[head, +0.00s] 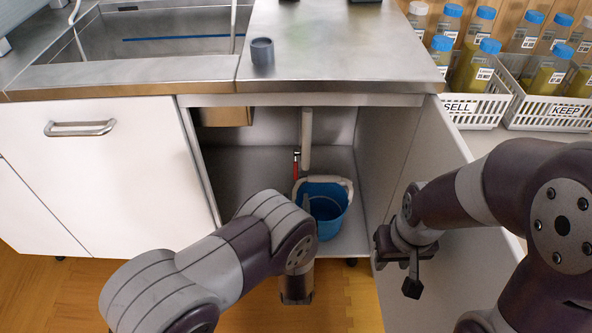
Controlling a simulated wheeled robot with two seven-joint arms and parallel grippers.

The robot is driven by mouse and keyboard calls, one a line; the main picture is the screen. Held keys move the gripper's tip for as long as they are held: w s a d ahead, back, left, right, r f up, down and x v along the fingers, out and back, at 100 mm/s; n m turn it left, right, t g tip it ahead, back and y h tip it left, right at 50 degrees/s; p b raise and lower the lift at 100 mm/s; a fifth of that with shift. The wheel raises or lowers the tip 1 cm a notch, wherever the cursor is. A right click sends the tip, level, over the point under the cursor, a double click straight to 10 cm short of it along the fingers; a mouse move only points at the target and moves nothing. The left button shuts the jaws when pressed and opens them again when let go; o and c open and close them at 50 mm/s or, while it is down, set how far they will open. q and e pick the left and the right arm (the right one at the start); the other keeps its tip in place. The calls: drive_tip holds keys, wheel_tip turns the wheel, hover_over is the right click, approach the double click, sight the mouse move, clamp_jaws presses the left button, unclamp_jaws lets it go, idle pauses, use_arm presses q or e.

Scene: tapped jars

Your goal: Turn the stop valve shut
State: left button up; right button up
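The stop valve has a red handle (296,168) on a thin line beside the pale vertical drain pipe (307,140), inside the open cabinet under the worktop. The handle is small, and its exact angle is hard to make out. My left arm reaches in front of the cabinet, and its dark far end (297,288) points down, below and apart from the valve; its fingers cannot be made out. My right gripper (412,286) hangs in front of the open door's inner face, to the right of the valve and apart from it; its finger gap is not clear.
A blue bucket (334,222) stands on the cabinet floor just below the valve. The open cabinet door (445,225) bounds the right side. A grey cup (262,52) stands on the worktop (330,60). White crates marked SELL (476,112) and KEEP (560,118) hold blue-capped jars.

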sight(296, 178)
use_arm(q)
drive_tip(key=w+b, duration=0.1)
drive_tip(key=w, duration=0.2)
drive_tip(key=w+b, duration=0.1)
drive_tip(key=w, duration=0.2)
drive_tip(key=w+b, duration=0.1)
drive_tip(key=w, duration=0.2)
drive_tip(key=shift+w+f, duration=0.25)
drive_tip(key=shift+w, duration=0.1)
drive_tip(key=shift+w+r+b, duration=0.2)
drive_tip(key=shift+w+b, duration=0.1)
drive_tip(key=shift+w, duration=0.25)
clamp_jaws()
